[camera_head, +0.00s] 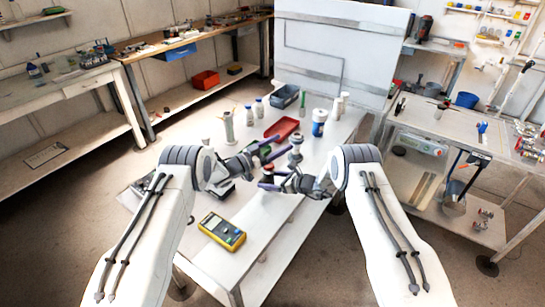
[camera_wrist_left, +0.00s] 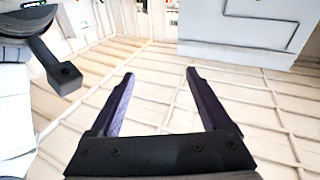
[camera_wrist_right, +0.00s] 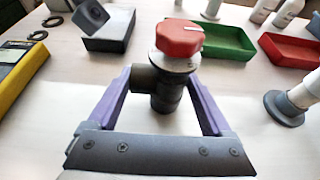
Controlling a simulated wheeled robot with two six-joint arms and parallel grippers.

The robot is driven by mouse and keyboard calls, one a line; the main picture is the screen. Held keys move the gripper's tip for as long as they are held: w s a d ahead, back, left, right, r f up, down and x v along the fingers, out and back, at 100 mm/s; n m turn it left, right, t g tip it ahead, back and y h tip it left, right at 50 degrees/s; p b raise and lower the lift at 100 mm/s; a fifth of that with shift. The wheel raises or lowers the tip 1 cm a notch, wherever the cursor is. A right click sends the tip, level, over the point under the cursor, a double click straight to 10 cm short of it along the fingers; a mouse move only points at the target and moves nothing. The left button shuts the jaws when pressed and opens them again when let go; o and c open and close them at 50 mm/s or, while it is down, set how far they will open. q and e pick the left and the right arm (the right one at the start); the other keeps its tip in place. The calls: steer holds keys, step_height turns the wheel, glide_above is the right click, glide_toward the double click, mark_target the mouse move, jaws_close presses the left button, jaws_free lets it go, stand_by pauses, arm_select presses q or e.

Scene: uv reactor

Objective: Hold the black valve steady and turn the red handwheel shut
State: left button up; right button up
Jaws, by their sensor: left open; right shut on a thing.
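The black valve (camera_wrist_right: 166,92) stands upright on the table in the right wrist view, with the red handwheel (camera_wrist_right: 179,37) on top. My right gripper (camera_wrist_right: 160,80) is shut on the valve body, one purple finger on each side. In the head view the red handwheel (camera_head: 268,169) is small and the valve body is mostly hidden by my right gripper (camera_head: 269,180). My left gripper (camera_head: 267,149) is open and empty, higher up and close to the handwheel. In the left wrist view its fingers (camera_wrist_left: 158,85) are apart with nothing between them; the valve is not seen there.
A grey flanged part (camera_head: 296,147) stands just right of my left gripper. A red tray (camera_head: 282,129), a blue-labelled bottle (camera_head: 319,121) and a grey-blue bin (camera_head: 285,95) stand behind. A yellow meter (camera_head: 221,231) lies in front. The table's front right is clear.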

mark_target(266, 169)
arm_select(q)
steer(key=f+n+t+y, duration=0.1)
steer(key=s+a+f+n+t+y, duration=0.1)
steer(key=n+t+y, duration=0.1)
steer(key=a+f+n+t+y, duration=0.1)
steer(key=f+t+y, duration=0.1)
steer(key=shift+s+f+n, duration=0.1)
steer(key=shift+s+n, duration=0.2)
steer(key=shift+n, duration=0.1)
steer(key=s+a+f+y, duration=0.1)
steer(key=s+a+f+n+t+y, duration=0.1)
steer(key=f+y, duration=0.1)
steer(key=a+f+n+y, duration=0.1)
steer(key=shift+s+a+f+t+y, duration=0.15)
steer(key=shift+s+f+t+y, duration=0.1)
steer(key=shift+s+t+y, duration=0.15)
steer(key=shift+f, duration=0.25)
steer(key=x, duration=0.7)
steer(key=shift+f, duration=0.1)
jaws_close()
